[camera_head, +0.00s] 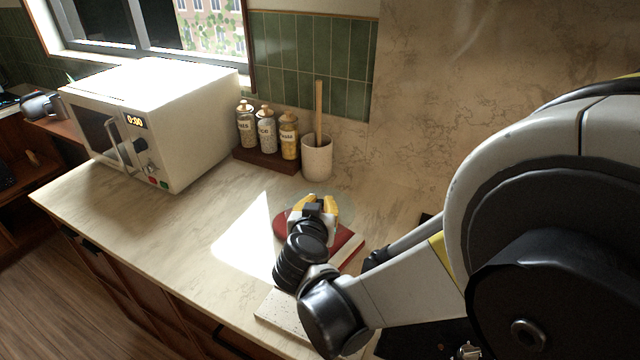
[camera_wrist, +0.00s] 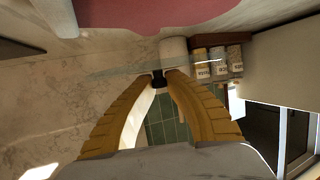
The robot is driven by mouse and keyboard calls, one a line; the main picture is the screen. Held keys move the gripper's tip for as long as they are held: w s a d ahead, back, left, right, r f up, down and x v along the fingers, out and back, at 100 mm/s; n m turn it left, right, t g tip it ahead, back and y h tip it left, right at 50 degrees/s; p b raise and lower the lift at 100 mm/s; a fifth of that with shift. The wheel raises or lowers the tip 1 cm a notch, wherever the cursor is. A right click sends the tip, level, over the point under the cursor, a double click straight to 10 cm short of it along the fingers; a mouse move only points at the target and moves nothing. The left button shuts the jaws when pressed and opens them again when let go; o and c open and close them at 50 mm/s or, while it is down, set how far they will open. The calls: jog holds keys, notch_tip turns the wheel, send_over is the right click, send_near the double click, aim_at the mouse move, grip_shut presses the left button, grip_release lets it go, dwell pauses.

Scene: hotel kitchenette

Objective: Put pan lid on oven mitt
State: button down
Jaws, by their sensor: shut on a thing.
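My gripper (camera_head: 318,205) is over the counter, with its yellow fingers shut on the dark knob of the glass pan lid (camera_head: 347,214). In the wrist view, the fingers (camera_wrist: 158,82) pinch the black knob, and the clear lid (camera_wrist: 115,70) shows nearly edge-on. The red oven mitt (camera_head: 281,224) lies on the counter, partly hidden by my gripper and wrist. In the wrist view, the mitt (camera_wrist: 165,14) shows as a pinkish-red shape on the far side of the lid, with a visible gap between them.
A red book-like item (camera_head: 350,252) and a pale speckled slab (camera_head: 273,307) lie close to my wrist. A utensil crock (camera_head: 317,160) and several labelled jars (camera_head: 265,125) stand behind. A microwave (camera_head: 155,115) stands left. The counter between microwave and mitt is clear.

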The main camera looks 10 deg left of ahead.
jog(key=a+f, duration=0.1)
jog(key=a+f+b, duration=0.1)
jog(key=a, duration=0.1)
jog(key=shift+w+a+f, duration=0.15)
jog(key=shift+w+a, duration=0.1)
jog(key=shift+w, duration=0.15)
notch_tip(320, 180, down, 4)
jog(key=shift+f+b, duration=0.1)
jog(key=shift+b, duration=0.95)
jog(key=c, duration=1.5)
grip_release()
